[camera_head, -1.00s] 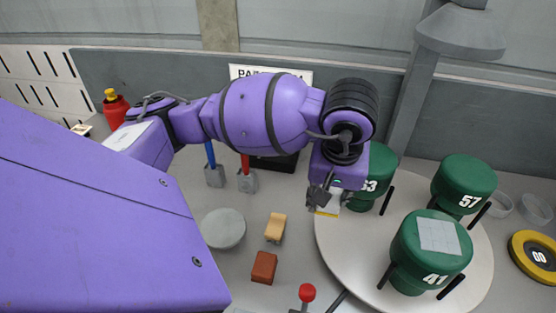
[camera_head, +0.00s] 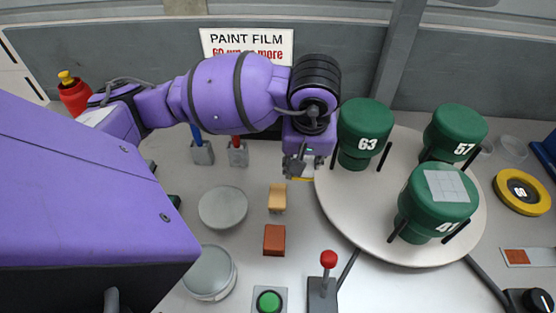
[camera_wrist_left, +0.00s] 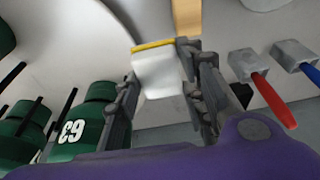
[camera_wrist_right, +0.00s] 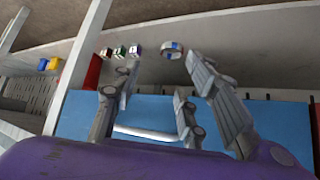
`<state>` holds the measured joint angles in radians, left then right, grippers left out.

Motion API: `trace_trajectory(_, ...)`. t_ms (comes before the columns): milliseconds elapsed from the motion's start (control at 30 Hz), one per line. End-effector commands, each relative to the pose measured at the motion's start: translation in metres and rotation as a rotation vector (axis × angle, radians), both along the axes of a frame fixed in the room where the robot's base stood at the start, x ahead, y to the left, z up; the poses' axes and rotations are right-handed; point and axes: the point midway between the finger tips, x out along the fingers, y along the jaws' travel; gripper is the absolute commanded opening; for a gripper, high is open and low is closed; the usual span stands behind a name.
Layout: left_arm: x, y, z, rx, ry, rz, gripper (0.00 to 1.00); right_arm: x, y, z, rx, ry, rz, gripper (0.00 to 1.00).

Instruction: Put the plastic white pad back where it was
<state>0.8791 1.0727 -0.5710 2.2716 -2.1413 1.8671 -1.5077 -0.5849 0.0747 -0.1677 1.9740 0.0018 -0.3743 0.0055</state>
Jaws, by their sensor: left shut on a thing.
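My left gripper (camera_head: 301,168) is shut on a small white pad with a yellow edge. The pad (camera_wrist_left: 160,75) shows clearly between the fingers (camera_wrist_left: 160,90) in the left wrist view; in the head view only its yellow edge shows well, at the turntable's left rim. Green cylinder 63 (camera_head: 365,125) stands just right of the gripper, cylinder 57 (camera_head: 455,130) at the back right and cylinder 41 (camera_head: 436,212) in front, with a gridded light patch on its top. My right gripper (camera_wrist_right: 160,75) is open and empty in its wrist view.
The pale turntable (camera_head: 345,215) fills the right. Left of it are a tan block (camera_head: 277,198), a red-brown block (camera_head: 275,240), a grey disc (camera_head: 222,208) and a clear round dish (camera_head: 210,274). A red-knobbed lever (camera_head: 328,261) and green button (camera_head: 268,302) stand in front.

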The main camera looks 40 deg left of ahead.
Motion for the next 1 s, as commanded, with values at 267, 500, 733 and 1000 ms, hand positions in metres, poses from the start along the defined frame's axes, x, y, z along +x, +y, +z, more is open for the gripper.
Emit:
trace_trajectory(267, 0.031, 0.061, -0.033, -0.001, 0.002, 0.007, 0.08, 0.007, 0.002, 0.012, 0.001, -0.011, 0.012, 0.40)
trace_trajectory(500, 0.045, 0.086, -0.069, -0.002, -0.001, 0.003, 0.08, 0.000, 0.003, 0.008, 0.002, 0.004, 0.020, 0.40)
trace_trajectory(733, 0.050, 0.095, -0.082, 0.000, 0.000, 0.002, 0.08, -0.003, 0.002, 0.007, 0.001, 0.010, 0.018, 0.40)
trace_trajectory(1000, 0.052, 0.098, -0.116, -0.001, -0.001, 0.001, 0.08, 0.000, 0.003, 0.011, 0.005, 0.002, 0.011, 0.40)
